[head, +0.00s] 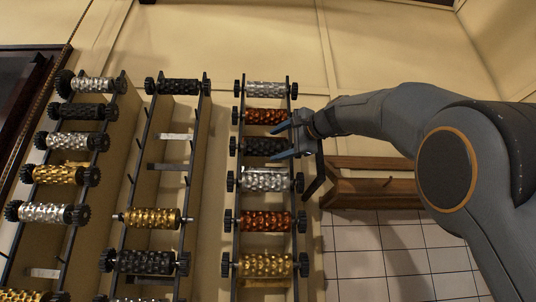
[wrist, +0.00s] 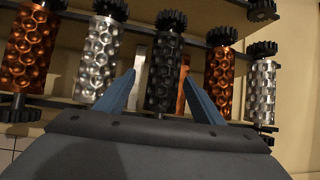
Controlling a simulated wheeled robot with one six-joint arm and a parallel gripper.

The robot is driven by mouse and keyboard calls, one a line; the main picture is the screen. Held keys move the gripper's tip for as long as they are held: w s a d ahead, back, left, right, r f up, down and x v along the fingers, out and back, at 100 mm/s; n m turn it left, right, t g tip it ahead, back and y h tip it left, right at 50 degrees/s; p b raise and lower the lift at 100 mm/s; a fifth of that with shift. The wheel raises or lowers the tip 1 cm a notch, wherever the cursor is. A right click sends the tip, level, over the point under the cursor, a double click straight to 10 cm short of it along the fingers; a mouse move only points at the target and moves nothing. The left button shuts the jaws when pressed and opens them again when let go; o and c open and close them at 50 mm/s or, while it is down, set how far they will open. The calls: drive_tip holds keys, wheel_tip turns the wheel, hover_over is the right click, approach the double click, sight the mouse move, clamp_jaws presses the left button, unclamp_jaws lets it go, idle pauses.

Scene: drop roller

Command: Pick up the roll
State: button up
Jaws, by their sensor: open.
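Several dimpled rolls with black gear ends hang in columns on racks. In the right rack, a black roll (head: 263,146) sits between a copper roll (head: 265,116) above and a silver roll (head: 264,181) below. My gripper (head: 277,141) is open, its blue fingers reaching from the right over the black roll's right part. In the wrist view, the black roll (wrist: 163,72) stands upright beyond and between the spread fingertips of my gripper (wrist: 159,75). I cannot tell whether the fingers touch it. The gripper body hides its lower end.
In the wrist view, a silver roll (wrist: 97,62) and a copper roll (wrist: 219,78) flank the black one closely. Below in the right rack are another copper roll (head: 265,221) and a gold roll (head: 265,265). A wooden shelf (head: 375,190) stands right of the rack.

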sight(271, 144)
drive_tip(key=shift+a+r, duration=0.25)
drive_tip(key=shift+r, duration=0.3)
drive_tip(key=shift+w+a+r+y+p, duration=0.15)
drive_tip(key=shift+w+a+y+p, duration=0.05)
drive_tip(key=shift+w+y+p, duration=0.1)
drive_tip(key=shift+w+a+r+p, duration=0.1)
drive_tip(key=shift+w+a+p, duration=0.1)
drive_tip(key=shift+w+p, duration=0.35)
drive_tip(key=shift+w+a+p, duration=0.15)
drive_tip(key=shift+w+p, duration=0.25)
drive_tip(key=shift+w, duration=0.25)
drive_tip(key=p+x, duration=0.2)
drive_tip(key=shift+w, duration=0.5)
drive_tip(key=shift+p+x, duration=0.6)
drive_tip(key=shift+x, duration=0.15)
clamp_jaws()
drive_tip(key=shift+s, duration=0.1)
